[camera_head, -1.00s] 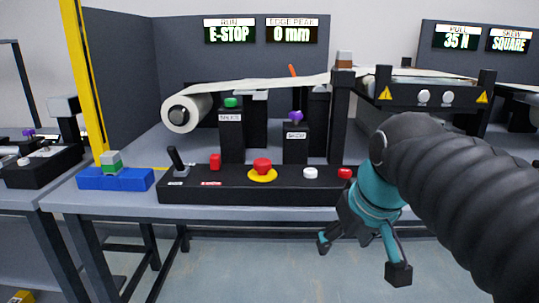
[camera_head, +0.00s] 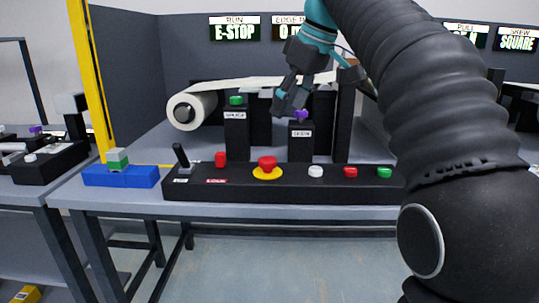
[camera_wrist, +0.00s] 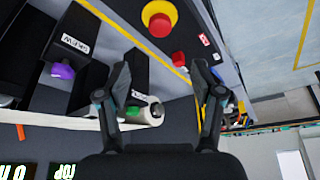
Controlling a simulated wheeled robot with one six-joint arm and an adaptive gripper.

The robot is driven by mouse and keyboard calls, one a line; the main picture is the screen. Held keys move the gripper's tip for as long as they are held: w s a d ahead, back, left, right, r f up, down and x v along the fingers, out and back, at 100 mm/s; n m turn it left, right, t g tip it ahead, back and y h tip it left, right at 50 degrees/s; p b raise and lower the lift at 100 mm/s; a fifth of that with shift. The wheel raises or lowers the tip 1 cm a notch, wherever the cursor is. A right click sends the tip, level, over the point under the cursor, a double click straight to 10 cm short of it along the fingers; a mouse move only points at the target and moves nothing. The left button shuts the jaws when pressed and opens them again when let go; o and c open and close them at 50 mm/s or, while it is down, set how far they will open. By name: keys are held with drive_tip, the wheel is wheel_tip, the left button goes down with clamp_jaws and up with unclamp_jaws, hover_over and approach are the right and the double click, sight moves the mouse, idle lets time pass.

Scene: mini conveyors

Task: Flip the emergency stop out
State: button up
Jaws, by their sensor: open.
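The emergency stop (camera_head: 267,164) is a red mushroom button on a yellow disc, in the middle of the black control panel (camera_head: 200,184). In the wrist view the emergency stop (camera_wrist: 160,19) shows at the top, upside down, beyond the fingertips. My gripper (camera_head: 287,104) is raised above and behind the panel, beside the post with the purple knob (camera_head: 301,115). In the wrist view my gripper (camera_wrist: 160,78) has its two fingers spread, with nothing held between them. It is apart from the emergency stop. A sign behind reads E-STOP.
A joystick (camera_head: 181,156) and red block (camera_head: 220,159) stand left of the button; white (camera_head: 315,171), red (camera_head: 350,172) and green (camera_head: 384,172) buttons stand right. Behind are a green-topped post (camera_head: 237,130) and a paper roll (camera_head: 188,112). A blue block (camera_head: 120,177) lies left.

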sight(268, 158)
drive_tip(key=b+x, duration=0.3)
drive_tip(key=x, duration=1)
drive_tip(key=shift+f, duration=0.2)
clamp_jaws()
